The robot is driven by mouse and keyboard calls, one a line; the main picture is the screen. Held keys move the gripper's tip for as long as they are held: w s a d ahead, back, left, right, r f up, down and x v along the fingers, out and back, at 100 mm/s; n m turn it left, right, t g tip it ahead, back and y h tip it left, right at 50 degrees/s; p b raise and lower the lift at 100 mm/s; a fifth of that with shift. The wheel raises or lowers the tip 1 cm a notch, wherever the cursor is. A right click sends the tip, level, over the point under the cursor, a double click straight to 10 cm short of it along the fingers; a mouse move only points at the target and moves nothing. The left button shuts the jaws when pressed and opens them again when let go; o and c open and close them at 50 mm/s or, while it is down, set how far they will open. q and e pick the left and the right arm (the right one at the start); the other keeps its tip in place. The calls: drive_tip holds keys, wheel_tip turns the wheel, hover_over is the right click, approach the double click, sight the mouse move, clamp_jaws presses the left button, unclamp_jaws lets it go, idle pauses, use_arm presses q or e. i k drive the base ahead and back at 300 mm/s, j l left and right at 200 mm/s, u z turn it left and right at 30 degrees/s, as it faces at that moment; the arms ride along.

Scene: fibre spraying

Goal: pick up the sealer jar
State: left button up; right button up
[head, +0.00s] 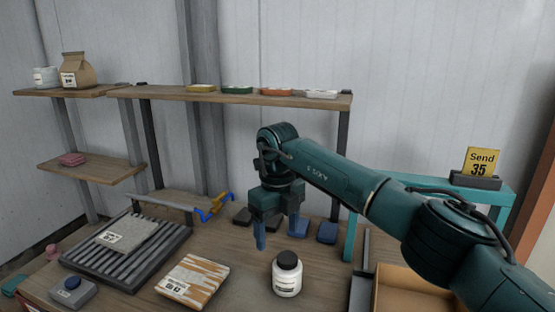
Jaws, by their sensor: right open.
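The sealer jar (287,277), seemingly the white jar with a black lid and a dark label, stands upright on the wooden table near the front middle. My right gripper (277,239) points down above and behind the jar in the picture, its blue-tipped fingers spread apart and empty. It does not touch the jar. My left gripper is not in view.
A patterned board (193,280) lies left of the jar, and a slatted rack (112,262) holds a grey panel (127,235). An open cardboard box (405,292) stands at the right. Dark blocks (327,232) lie behind the gripper. A shelf (225,97) with small trays crosses the back.

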sight(287, 283)
drive_tip(key=k+j, duration=0.4)
drive_tip(key=k, duration=0.2)
drive_tip(key=k+j, duration=0.4)
drive_tip(key=k, duration=0.2)
